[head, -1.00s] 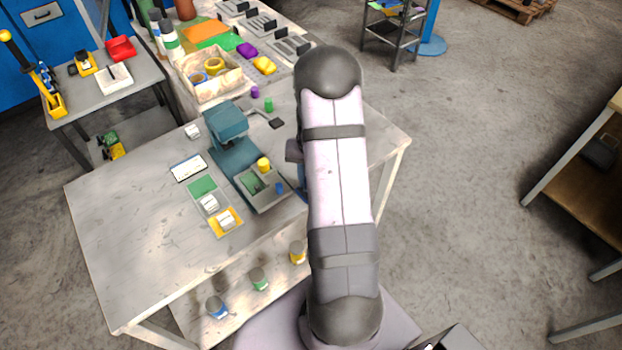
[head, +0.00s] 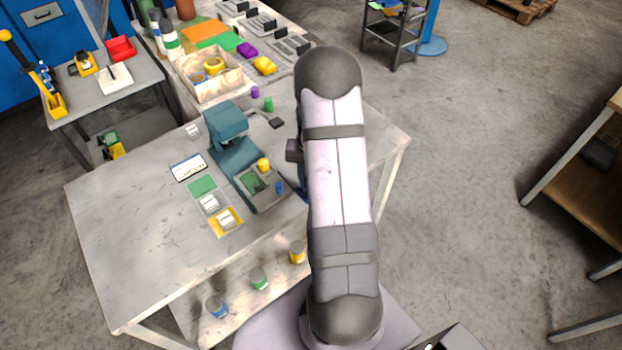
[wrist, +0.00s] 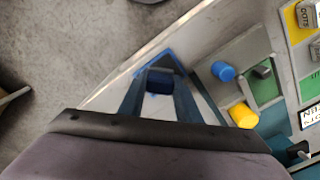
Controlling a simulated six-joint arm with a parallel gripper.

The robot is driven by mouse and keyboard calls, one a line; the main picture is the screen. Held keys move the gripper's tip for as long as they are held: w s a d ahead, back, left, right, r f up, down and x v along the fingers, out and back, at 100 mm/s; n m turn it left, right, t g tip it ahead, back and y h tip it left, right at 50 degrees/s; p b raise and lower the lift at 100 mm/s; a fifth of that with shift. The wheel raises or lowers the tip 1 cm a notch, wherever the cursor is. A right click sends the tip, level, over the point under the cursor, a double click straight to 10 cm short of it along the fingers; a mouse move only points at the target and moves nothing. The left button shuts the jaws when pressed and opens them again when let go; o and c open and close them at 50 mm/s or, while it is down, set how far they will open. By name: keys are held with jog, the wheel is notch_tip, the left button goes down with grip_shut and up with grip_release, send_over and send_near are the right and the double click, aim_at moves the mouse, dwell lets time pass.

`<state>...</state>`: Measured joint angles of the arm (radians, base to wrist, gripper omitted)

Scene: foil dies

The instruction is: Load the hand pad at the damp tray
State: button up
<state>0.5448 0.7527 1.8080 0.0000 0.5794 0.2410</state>
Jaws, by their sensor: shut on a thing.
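My gripper (wrist: 158,78) shows in the wrist view with its two fingers closed on a dark blue block, which looks like the hand pad (wrist: 159,86). The pad is between the fingertips, low over or in the damp tray, a blue-rimmed tray (wrist: 174,59) at the bench edge. I cannot tell whether the pad touches the tray's floor. The fingers cover part of the tray. In the head view my arm hides the gripper and the pad; only a sliver of blue (head: 302,182) shows beside the arm.
A teal press (head: 227,122) stands left of my arm, with a yellow knob (head: 263,164) and a blue knob (head: 279,188) at its bed. Cards with small blocks (head: 209,203) and a white label card (head: 188,167) lie left of it. The bench's front left is clear.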

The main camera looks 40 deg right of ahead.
dwell(0.3)
jog(key=shift+r+p, duration=2.8)
jog(key=shift+r, duration=0.65)
jog(key=shift+n, duration=0.3)
jog(key=shift+s+a+f+n, duration=0.1)
jog(key=shift+s+a+n, duration=0.15)
jog(key=shift+s+n, duration=0.1)
jog(key=a+r+n+b, duration=0.1)
jog(key=a+n, duration=0.3)
jog(key=a, duration=0.6)
jog(key=w+a+r+n+b, duration=0.1)
jog(key=a+r+n+b, duration=0.1)
jog(key=a, duration=0.9)
jog(key=shift+a+n+b, duration=0.3)
jog(key=shift+n+b, duration=0.25)
jog(key=shift+n, duration=0.3)
